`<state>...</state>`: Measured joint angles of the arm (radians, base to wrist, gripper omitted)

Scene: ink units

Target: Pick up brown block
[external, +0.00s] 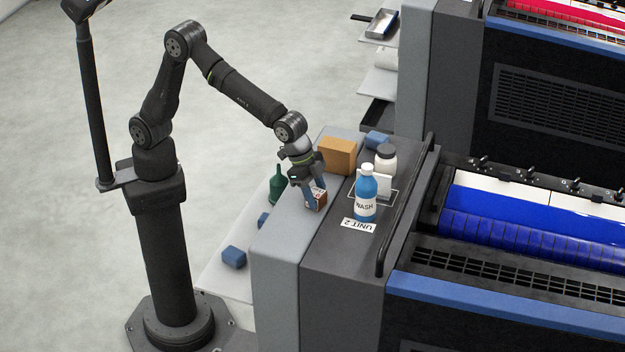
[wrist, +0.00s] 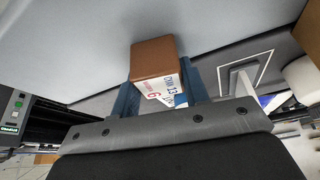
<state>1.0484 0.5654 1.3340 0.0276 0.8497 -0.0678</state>
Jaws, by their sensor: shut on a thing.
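The small brown block (external: 320,202) has a white label with printed text and is at the top of the press unit in the external view. In the wrist view the brown block (wrist: 153,55) shows its plain brown face and part of its label between the blue fingers. My gripper (external: 314,195) points down and is shut on the block; the fingers also show in the wrist view (wrist: 158,92). I cannot tell whether the block touches the surface below. One finger hides part of it in the external view.
A larger orange-tan box (external: 338,155) stands just behind my gripper. To the right are a blue WASH bottle (external: 366,193) and a dark-lidded white jar (external: 386,159). A green bottle (external: 277,188) and blue blocks (external: 234,257) are at the left. A black rail (external: 405,205) edges the unit.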

